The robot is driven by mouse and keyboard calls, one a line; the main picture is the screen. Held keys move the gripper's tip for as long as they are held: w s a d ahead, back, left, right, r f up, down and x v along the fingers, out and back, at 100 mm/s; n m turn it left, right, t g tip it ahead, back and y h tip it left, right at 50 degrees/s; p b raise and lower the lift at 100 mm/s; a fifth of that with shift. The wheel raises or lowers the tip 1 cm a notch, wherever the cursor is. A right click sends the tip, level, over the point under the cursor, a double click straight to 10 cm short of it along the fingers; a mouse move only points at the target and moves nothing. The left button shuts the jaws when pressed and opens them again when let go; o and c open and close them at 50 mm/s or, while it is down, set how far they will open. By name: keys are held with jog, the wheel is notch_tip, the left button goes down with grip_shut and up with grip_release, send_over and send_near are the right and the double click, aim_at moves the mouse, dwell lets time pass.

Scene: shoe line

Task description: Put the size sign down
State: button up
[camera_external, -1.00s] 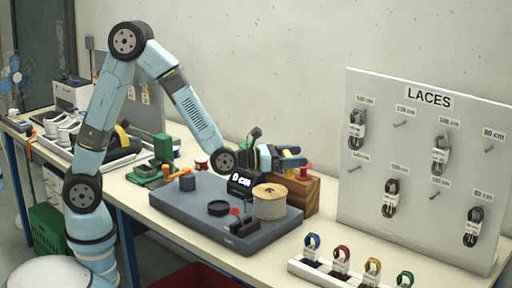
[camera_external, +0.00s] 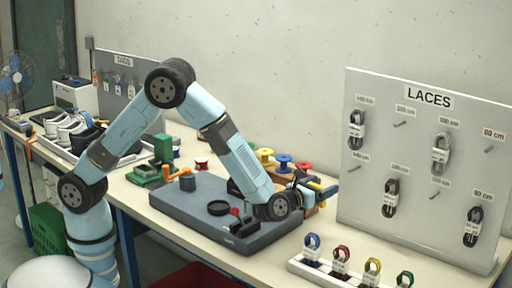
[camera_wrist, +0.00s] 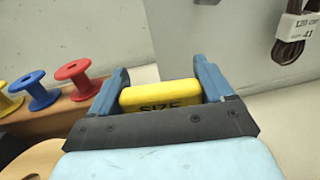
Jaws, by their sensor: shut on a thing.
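My gripper (camera_external: 321,190) is shut on a yellow block-like sign (camera_wrist: 161,94) with the dark letters "SIZE" partly showing. In the wrist view, the blue fingers of my gripper (camera_wrist: 165,80) grip it at both ends. The sign's lower part is hidden behind my gripper's dark body. In the external view, the sign is a small yellow patch among the fingers. The gripper is at the right end of the grey platform (camera_external: 180,208), in front of the spool rack. I cannot tell whether the sign touches any surface.
A wooden rack (camera_wrist: 70,112) holds red (camera_wrist: 80,77), blue (camera_wrist: 36,90) and yellow (camera_wrist: 8,100) spools left of the gripper. The laces board (camera_external: 420,120) stands to the right. A white holder (camera_external: 325,272) with coloured bands is in front. Bare table lies between the platform and the board.

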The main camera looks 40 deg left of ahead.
jog(key=shift+s+d+f+n+y, duration=0.4)
jog(key=shift+d+f+n+y, duration=0.1)
jog(key=shift+d+f+y, duration=0.15)
jog(key=shift+f, duration=4.75)
jog(key=shift+f, duration=0.25)
jog(key=o, duration=1)
